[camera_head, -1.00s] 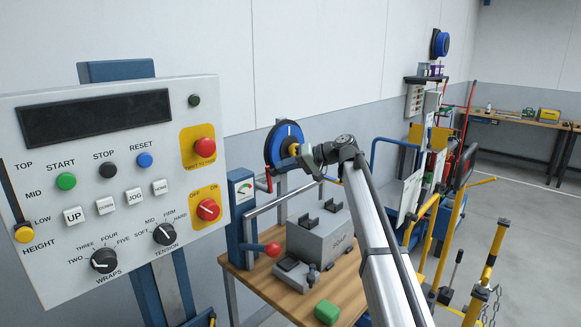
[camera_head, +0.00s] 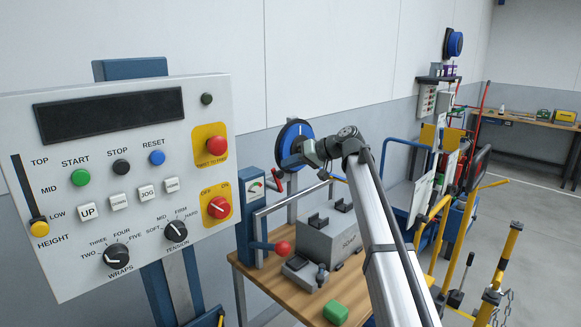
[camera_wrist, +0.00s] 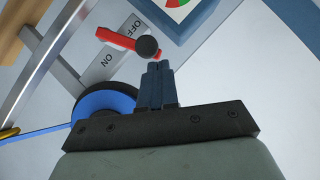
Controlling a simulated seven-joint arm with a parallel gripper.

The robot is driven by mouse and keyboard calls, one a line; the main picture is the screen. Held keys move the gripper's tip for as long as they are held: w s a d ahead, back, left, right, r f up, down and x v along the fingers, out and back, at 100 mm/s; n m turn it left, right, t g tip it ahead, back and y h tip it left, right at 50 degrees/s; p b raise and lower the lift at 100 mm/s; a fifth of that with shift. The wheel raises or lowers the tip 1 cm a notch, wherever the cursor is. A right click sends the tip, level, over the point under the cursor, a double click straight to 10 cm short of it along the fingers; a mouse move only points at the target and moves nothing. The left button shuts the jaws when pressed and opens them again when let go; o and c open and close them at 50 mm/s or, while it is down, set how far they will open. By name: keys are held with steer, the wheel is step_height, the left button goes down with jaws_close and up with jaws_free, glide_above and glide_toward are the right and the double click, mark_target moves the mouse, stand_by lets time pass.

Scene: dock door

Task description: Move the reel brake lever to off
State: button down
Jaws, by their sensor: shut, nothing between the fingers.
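The reel brake lever (camera_wrist: 122,41) is a red bar with a black round knob, on a grey plate marked OFF and ON in the wrist view. Its bar crosses the plate between the two words. In the head view only a small red piece of it (camera_head: 279,186) shows below my gripper (camera_head: 288,163). In the wrist view my gripper (camera_wrist: 158,66) is shut and empty. Its blue-grey fingertips are close to the knob and a red end beside it; I cannot tell whether they touch. The blue reel (camera_head: 295,140) is behind my gripper.
A blue post with a gauge (camera_head: 252,190) stands left of the lever. A large control panel (camera_head: 120,180) fills the left.

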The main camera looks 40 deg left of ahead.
steer(key=shift+r, duration=0.15)
steer(key=w+a+r+v, duration=0.1)
steer(key=w+v, duration=0.1)
steer(key=v, duration=1)
steer(key=shift+r, duration=0.4)
steer(key=shift+w, duration=0.1)
